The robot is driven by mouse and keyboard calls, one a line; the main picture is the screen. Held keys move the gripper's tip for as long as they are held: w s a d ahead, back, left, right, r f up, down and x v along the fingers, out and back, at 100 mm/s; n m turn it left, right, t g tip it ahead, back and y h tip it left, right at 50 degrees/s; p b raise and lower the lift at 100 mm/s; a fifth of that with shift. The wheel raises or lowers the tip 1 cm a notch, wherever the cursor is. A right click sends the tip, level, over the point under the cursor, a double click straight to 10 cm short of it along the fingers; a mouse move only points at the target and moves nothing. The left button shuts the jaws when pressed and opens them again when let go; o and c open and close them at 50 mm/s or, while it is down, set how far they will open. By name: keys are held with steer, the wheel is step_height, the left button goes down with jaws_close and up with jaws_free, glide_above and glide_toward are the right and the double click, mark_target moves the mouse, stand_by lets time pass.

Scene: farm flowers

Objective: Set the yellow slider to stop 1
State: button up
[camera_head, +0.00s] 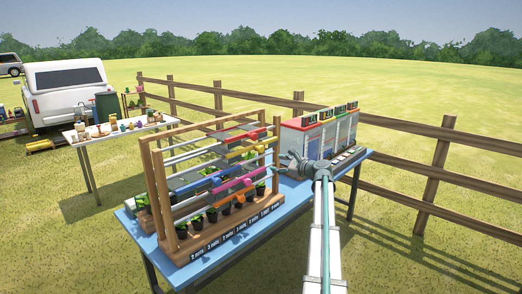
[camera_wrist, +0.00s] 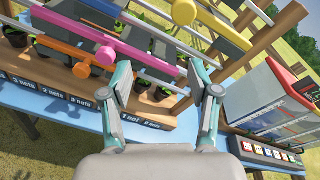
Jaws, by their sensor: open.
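The yellow slider (camera_head: 255,149) sits on a rail of the wooden rack, toward the rack's right end, below a red slider and above a pink one. In the wrist view a round yellow knob (camera_wrist: 183,11) shows at the top edge, beyond the fingers. My gripper (camera_wrist: 167,95) is open, its two fingers apart with nothing held. In the head view my gripper (camera_head: 306,168) is at the right end of the rack, apart from the yellow slider. I cannot make out the stop marks for the yellow slider.
Metal rails and potted plants fill the rack (camera_head: 160,190). A labelled strip (camera_wrist: 75,98) runs along its base. A box-like unit (camera_head: 318,130) stands to the right on the blue table (camera_head: 215,262).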

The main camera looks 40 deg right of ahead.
mark_target(262, 148)
steer(key=w+r+m+p, duration=0.1)
steer(key=w+m, duration=0.1)
steer(key=w, duration=0.2)
steer(key=w+r+m+t+p, duration=0.1)
steer(key=w+m, duration=0.1)
steer(key=w, duration=0.2)
steer(key=w+r+m+p, duration=0.1)
steer(key=w+m, duration=0.1)
steer(key=w, duration=0.2)
steer(key=shift+w+a+r+t, duration=0.15)
steer(key=shift+a+t, duration=0.1)
steer(key=shift+t, duration=0.15)
steer(key=shift+c, duration=0.3)
jaws_close()
